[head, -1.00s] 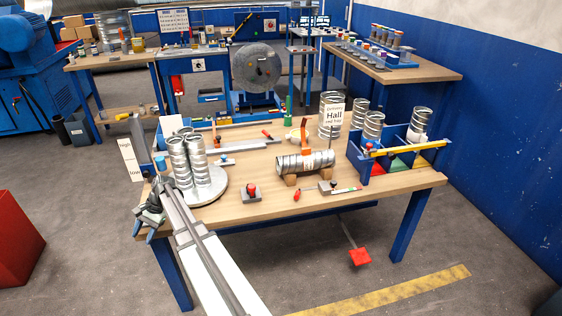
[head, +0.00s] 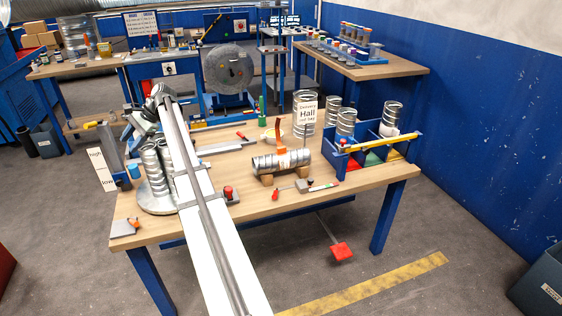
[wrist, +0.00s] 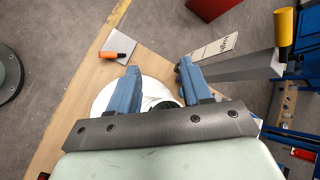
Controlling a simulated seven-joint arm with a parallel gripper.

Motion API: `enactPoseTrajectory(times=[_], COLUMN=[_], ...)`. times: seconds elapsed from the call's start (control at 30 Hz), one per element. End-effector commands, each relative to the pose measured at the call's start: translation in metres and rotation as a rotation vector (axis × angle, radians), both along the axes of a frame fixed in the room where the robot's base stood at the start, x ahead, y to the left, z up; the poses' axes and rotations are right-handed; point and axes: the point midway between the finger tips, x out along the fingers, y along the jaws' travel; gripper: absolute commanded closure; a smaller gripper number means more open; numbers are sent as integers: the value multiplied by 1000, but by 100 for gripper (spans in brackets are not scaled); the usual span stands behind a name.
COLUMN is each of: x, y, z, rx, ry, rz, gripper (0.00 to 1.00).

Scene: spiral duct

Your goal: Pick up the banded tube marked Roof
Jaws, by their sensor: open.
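Several ribbed metal tubes (head: 152,166) stand close together on a round grey turntable (head: 158,206) at the left of the bench. I cannot read the mark Roof on any of them, and my arm hides part of the group. My gripper (wrist: 160,72) is open, over the turntable area; in the head view it shows at the top of the tubes. In the wrist view the pale turntable (wrist: 107,97) and part of a white rounded thing lie beneath and between the blue fingers. What is between them is mostly hidden by the gripper body.
A ribbed tube (head: 268,162) lies on wooden cradles mid-bench. A tube with a Hall card (head: 307,113) stands behind it. A blue divided bin (head: 372,150) is at the right.

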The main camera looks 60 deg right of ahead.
Motion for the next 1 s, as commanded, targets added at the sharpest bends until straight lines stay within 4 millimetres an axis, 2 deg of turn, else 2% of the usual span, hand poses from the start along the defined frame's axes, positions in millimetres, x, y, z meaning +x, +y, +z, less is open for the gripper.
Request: enactPoseTrajectory(times=[0.03, 0.23, 0.37, 0.47, 0.6, 0.7, 0.8, 0.9, 1.0], x=[-4, -32, -62, -98, -163, -212, -256, -290, -312], y=[-20, -90, -147, -201, -274, -319, -354, -379, -393], z=[2, -2, -8, -19, -41, -50, -54, -56, -56], rx=[-26, -147, -244, -329, -449, -530, -600, -654, -689], ry=[19, 118, 209, 316, 498, 623, 728, 808, 860], rz=[-26, -135, -226, -322, -474, -576, -662, -725, -765], gripper=[51, 51, 51, 51, 51, 51, 51, 51, 51])
